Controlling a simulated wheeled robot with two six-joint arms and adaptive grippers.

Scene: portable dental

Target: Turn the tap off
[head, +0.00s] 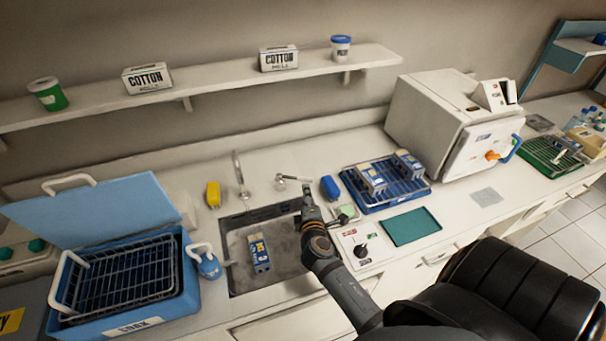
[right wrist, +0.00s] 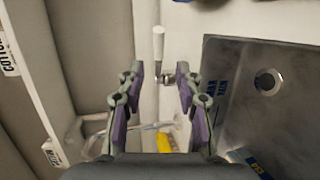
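The tap's lever (head: 293,179) has a metal base and a light handle pointing right, on the counter behind the sink. In the right wrist view the white handle (right wrist: 158,45) lies just ahead of the fingertips, in line with the gap between them. The curved metal spout (head: 239,175) stands to its left. I cannot make out any water stream. My right gripper (head: 307,192) is above the sink's right rear corner, close to the lever. In the right wrist view the gripper (right wrist: 159,78) is open with nothing clamped. My left gripper is not in view.
A blue-and-yellow box (head: 259,253) lies in the sink (head: 240,280). A blue rack tray (head: 385,205) stands right. An open blue bath (head: 180,305) is left. A shelf (head: 215,90) runs above.

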